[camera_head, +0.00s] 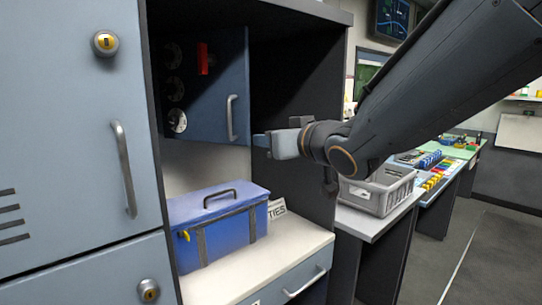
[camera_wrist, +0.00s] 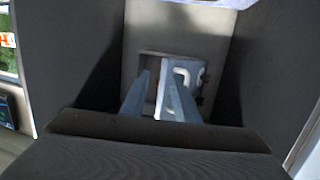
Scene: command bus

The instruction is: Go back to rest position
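My gripper (camera_head: 256,141) is held out in front of the open cupboard bay at the end of my arm, which reaches in from the upper right.
A blue toolbox (camera_head: 222,222) stands on the white counter (camera_head: 268,275) below, beside a partly hidden sign (camera_head: 277,209). Tall locker doors (camera_head: 75,120) fill the left. A grey crate (camera_head: 375,192) sits on a bench behind my arm. Floor (camera_head: 500,255) is clear at the right.

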